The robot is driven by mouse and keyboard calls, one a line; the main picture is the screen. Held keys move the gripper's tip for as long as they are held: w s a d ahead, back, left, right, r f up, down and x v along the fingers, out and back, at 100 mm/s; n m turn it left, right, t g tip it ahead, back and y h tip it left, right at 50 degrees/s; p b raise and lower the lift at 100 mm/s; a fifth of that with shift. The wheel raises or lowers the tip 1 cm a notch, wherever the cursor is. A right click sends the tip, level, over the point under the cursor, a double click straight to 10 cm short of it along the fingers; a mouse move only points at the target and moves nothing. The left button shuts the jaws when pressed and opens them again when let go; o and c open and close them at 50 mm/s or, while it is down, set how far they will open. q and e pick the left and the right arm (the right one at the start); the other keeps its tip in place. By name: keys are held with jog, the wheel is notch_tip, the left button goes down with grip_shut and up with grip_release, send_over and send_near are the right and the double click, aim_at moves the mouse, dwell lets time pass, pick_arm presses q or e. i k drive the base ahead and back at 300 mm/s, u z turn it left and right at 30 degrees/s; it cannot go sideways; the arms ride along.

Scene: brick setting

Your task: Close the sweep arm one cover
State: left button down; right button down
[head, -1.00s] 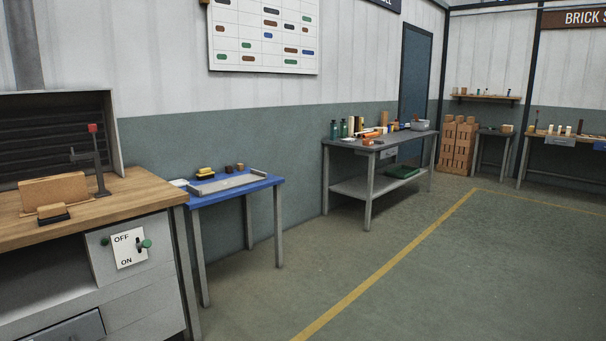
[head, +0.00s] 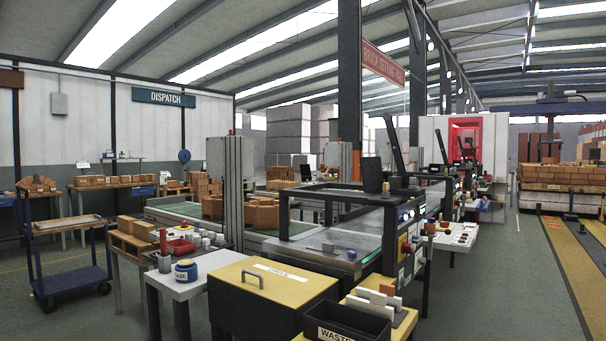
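No part is clearly marked as sweep arm one, and I cannot tell for sure which part is its cover. A machine with a black frame and a grey bed (head: 335,238) stands in the middle. A dark narrow panel (head: 394,145) stands up, tilted, above its right end. A second dark upright piece (head: 441,150) rises behind it, by another machine. I cannot tell whether either is an open cover. Neither of my grippers is in view.
A yellow-topped box (head: 270,283), a black waste bin (head: 348,322) and a white table (head: 190,284) stand in front of the machine. A blue trolley (head: 70,279) is at left. Clear floor (head: 515,285) with a yellow line lies at right.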

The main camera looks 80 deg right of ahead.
aim_at(371, 168)
jog(key=z, duration=1.2)
jog(key=i, duration=3.45)
jog(key=z, duration=5.8)
jog(key=i, duration=3.35)
